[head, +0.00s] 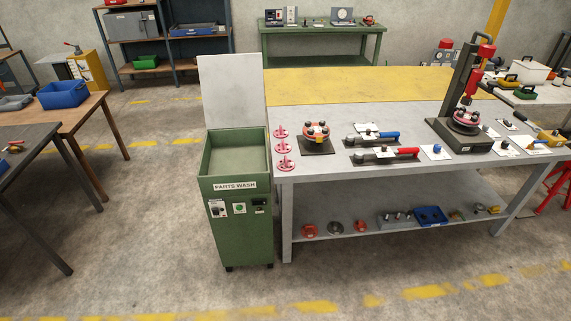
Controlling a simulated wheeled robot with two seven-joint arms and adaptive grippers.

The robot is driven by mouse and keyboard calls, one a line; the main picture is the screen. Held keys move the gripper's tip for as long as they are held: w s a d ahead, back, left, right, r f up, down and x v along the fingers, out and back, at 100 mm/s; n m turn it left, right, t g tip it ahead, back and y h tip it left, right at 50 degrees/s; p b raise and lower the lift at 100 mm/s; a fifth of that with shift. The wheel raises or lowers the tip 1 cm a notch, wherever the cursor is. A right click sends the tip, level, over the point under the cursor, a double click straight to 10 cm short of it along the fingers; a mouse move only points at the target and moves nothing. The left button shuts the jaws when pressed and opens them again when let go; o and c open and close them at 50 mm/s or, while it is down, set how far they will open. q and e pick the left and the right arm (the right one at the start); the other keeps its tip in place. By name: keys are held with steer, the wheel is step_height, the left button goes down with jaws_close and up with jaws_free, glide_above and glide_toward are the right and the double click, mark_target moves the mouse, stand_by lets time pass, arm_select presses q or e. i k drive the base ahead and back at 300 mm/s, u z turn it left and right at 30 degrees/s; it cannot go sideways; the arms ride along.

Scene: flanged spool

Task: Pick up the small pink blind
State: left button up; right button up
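Three small pink pieces stand in a column along the left end of the grey workbench (345,185): a back pink piece (281,132), a middle pink piece (284,148) and a front pink piece (286,163). They look like discs with a raised part on top. They are too small here to tell which is the small blind. Neither of my grippers is in view.
A round part with red and orange pieces (316,132) sits on a dark plate right of the pink pieces. Red- and blue-handled tools, white cards and a dark press (462,125) stand further right. A green parts washer (236,190), lid raised, adjoins the bench's left end. Floor in front is clear.

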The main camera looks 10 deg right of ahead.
mark_target(286, 165)
steer(key=k, duration=0.5)
steer(key=z, duration=0.65)
steer(key=i, duration=1.4)
steer(key=u, duration=0.1)
